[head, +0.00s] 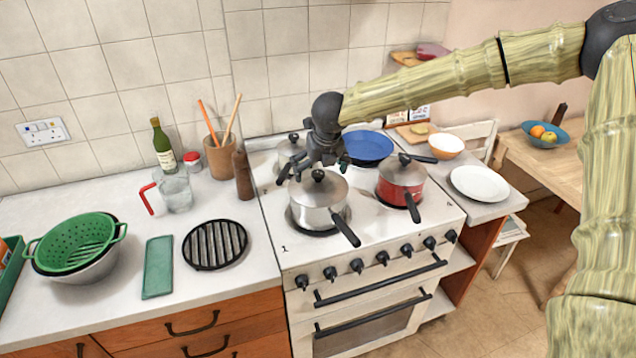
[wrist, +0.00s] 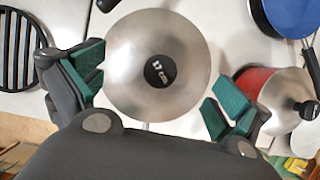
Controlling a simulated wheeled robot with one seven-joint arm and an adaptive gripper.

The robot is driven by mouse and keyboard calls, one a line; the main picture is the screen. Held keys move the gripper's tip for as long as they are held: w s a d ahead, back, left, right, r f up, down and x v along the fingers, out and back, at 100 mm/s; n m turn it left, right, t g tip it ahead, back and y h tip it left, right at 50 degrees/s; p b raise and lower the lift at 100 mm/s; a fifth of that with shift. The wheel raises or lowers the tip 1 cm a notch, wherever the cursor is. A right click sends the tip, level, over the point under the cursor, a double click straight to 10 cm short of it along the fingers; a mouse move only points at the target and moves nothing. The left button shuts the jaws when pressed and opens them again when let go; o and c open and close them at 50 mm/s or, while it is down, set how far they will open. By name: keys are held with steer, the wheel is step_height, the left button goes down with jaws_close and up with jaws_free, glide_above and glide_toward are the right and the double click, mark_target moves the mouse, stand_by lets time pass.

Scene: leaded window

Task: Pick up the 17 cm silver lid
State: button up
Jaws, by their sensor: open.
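The silver lid (head: 318,188) sits on the silver saucepan (head: 316,215) on the front left of the stove. In the wrist view the lid (wrist: 185,45) is a round metal disc with a black knob (wrist: 160,71) marked 17 cm. My gripper (head: 305,178) is open and empty above the lid, close to the knob in the head view. In the wrist view my gripper's (wrist: 160,88) green-padded fingers are spread wide, one on each side of the knob, over the lid's near edges. I cannot tell the exact height gap.
A red lidded pot (head: 401,180) stands to the right, a blue pan (head: 367,147) behind, and another lidded pot (head: 289,150) at back left. The saucepan's black handle (head: 346,232) points toward the stove front. A black grill (head: 214,244) lies on the left counter.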

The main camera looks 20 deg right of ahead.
mark_target(318, 181)
steer(key=shift+x, duration=1)
steer(key=shift+w+d+f, duration=0.1)
steer(key=shift+f, duration=0.05)
steer(key=shift+w, duration=0.1)
steer(key=shift+f, duration=0.1)
steer(key=shift+c, duration=0.4)
